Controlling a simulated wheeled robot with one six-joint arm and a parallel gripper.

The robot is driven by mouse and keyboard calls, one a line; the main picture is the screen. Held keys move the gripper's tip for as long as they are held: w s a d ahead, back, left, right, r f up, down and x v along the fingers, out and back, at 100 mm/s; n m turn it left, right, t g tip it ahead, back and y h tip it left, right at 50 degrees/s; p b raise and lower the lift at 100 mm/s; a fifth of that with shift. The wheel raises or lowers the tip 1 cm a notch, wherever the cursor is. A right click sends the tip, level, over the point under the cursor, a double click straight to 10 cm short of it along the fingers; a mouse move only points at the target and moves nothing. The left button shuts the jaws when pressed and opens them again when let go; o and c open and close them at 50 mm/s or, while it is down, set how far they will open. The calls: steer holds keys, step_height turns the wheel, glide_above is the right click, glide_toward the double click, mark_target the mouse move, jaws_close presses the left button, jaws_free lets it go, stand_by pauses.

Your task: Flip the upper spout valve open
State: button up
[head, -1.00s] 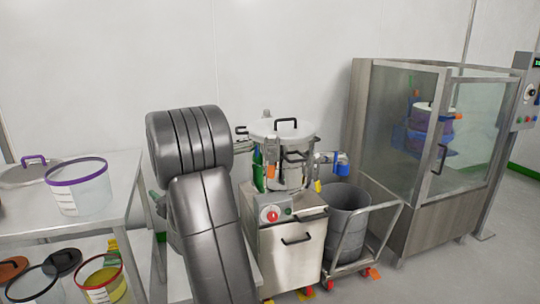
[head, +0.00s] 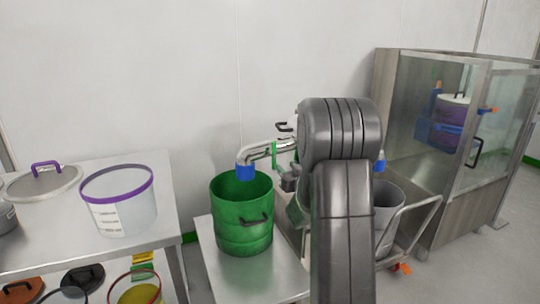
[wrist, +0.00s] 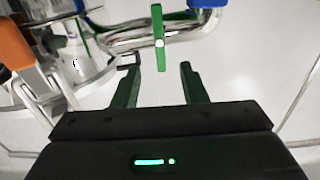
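The upper spout is a shiny bent pipe (head: 262,152) with a blue end (head: 245,170) above a green bucket (head: 240,215). Its green valve handle (head: 274,155) stands upright in the head view. In the wrist view the green handle (wrist: 160,45) crosses the pipe (wrist: 125,42), with a pale pivot in its middle; the blue end (wrist: 207,3) is at the top edge. My gripper (wrist: 160,64) is open, its two green fingers apart. The handle's near end lies around the gap between the fingertips, apart from both in the picture; depth is unclear. My arm hides most of the machine in the head view.
A grey bin (head: 388,205) in a trolley stands right of my arm. A glazed cabinet (head: 400,100) stands at right.

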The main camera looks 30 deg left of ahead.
mark_target(275, 155)
steer(key=x, duration=1.1)
jaws_close()
